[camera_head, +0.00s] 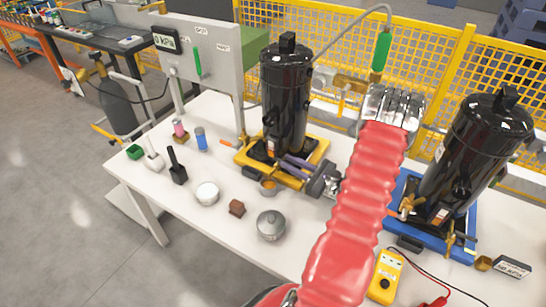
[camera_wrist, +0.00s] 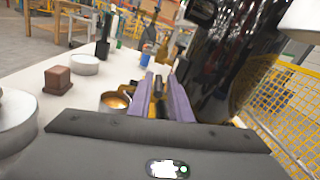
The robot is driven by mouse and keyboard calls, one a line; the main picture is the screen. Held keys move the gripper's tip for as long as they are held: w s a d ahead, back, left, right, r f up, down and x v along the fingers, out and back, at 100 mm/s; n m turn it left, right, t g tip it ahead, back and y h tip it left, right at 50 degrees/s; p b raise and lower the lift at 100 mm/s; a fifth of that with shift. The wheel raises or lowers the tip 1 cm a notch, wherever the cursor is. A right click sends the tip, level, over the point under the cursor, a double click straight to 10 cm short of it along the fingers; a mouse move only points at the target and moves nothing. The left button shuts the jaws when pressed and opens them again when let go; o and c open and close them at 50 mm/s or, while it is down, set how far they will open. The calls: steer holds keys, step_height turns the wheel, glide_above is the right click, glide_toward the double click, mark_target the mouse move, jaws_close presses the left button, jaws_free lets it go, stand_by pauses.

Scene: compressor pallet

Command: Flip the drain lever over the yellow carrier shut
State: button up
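The yellow carrier (camera_head: 314,151) stands on the white table with a black compressor (camera_head: 286,95) upright on it. My gripper (camera_head: 284,163) has purple fingers and reaches in low at the front of this compressor. In the wrist view the fingers (camera_wrist: 160,76) are apart, with a dark and brass-coloured part (camera_wrist: 158,88) showing in the gap; I cannot tell if they touch it. This part may belong to the drain valve, but the lever's position is not clear. A small brass cup (camera_head: 268,187) stands in front of the carrier and shows left of the fingers in the wrist view (camera_wrist: 114,102).
A second compressor (camera_head: 470,150) stands on a blue carrier (camera_head: 461,252) at right. A round grey pot (camera_head: 271,225), brown block (camera_head: 237,208) and white tub (camera_head: 207,193) are on the table front. A yellow meter (camera_head: 385,277) lies near the front edge. Yellow mesh fencing (camera_head: 505,70) runs behind.

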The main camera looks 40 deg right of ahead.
mark_target(279, 160)
steer(key=x, duration=0.5)
steer(key=f+x, duration=0.1)
steer(key=x, duration=0.1)
steer(key=shift+w, duration=0.3)
steer(key=shift+c, duration=0.4)
jaws_close()
